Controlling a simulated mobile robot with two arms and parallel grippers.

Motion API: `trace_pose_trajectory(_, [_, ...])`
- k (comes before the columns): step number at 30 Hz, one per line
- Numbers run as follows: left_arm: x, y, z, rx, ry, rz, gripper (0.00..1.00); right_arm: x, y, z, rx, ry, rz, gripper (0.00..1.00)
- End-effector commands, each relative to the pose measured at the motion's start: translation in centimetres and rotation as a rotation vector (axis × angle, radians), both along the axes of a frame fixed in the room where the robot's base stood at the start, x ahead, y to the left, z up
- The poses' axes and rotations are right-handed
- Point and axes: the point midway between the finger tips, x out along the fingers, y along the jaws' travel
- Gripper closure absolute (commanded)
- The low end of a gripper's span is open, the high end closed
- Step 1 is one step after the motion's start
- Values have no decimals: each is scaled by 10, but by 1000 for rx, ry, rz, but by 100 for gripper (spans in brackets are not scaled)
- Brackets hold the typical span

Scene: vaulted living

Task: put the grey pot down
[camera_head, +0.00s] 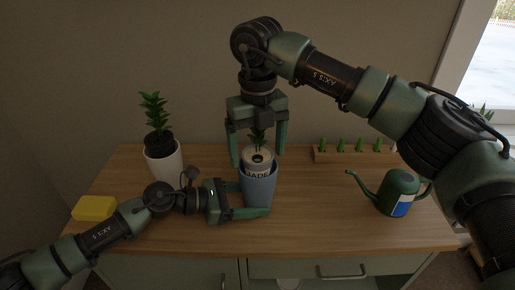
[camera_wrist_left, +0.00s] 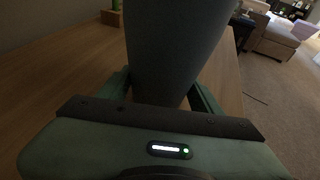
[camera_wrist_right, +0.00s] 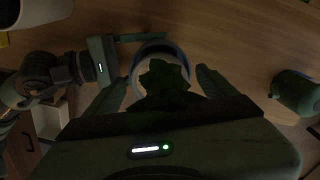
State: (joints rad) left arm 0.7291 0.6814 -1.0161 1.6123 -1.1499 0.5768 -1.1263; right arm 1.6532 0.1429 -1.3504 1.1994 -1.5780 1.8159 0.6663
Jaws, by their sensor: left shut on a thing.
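The grey pot (camera_head: 258,190) is blue-grey and upright near the middle of the wooden cabinet top. My left gripper (camera_head: 250,203) is shut on its lower part from the left; the pot also fills the left wrist view (camera_wrist_left: 175,45). I cannot tell whether its base touches the wood. Inside its rim is a pale inner pot (camera_head: 259,160) lettered "JADE", with a green plant (camera_head: 257,138). My right gripper (camera_head: 258,155) points down above, open, its fingers on either side of the plant. In the right wrist view the plant (camera_wrist_right: 163,80) lies between those fingers, which are apart from it.
A white pot (camera_head: 164,163) with a plant and a yellow sponge (camera_head: 95,208) are at the left. A green watering can (camera_head: 398,192) stands at the right. A wooden rack (camera_head: 350,156) with several green pegs is at the back right. Bare wood (camera_head: 315,205) lies right of the pot.

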Motion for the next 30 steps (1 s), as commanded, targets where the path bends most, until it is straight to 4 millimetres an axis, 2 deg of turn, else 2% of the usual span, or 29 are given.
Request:
trace_pose_trajectory(7, [0,0,1,-2,-2,1,58,0,0,10,0,-2,0,14])
trace_pose_trajectory(21, [0,0,1,-2,-2,1,58,0,1,102,1,-3,0,14])
trace_pose_trajectory(25, [0,0,1,-2,-2,1,58,0,0,117,0,-2,-1,14])
trace_pose_trajectory(30, [0,0,1,-2,-2,1,58,0,0,123,0,0,0,14])
